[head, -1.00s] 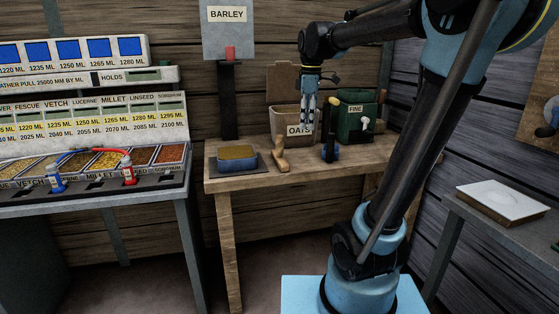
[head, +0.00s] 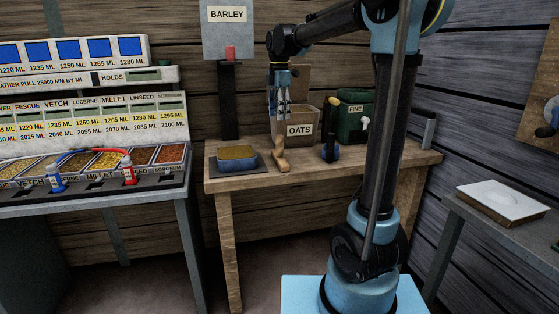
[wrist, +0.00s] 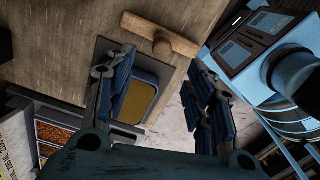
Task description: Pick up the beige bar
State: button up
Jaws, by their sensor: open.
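The beige bar is most likely the wooden bar (head: 281,156) with a rounded knob on the wooden bench. It also shows in the wrist view (wrist: 183,43), lying past my fingertips near the top of the picture. My gripper (head: 279,113) points down above it in the head view, open and apart from it. In the wrist view my gripper (wrist: 162,70) has its two blue-and-black fingers spread wide. Nothing is held between them.
A feed counter (head: 100,205) is left.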

aim_at(280, 140)
notch_tip(280, 140, down, 12)
jog(key=shift+s+d+r, duration=0.1)
jog(key=shift+s+r, duration=0.05)
dwell(0.5)
grip_shut()
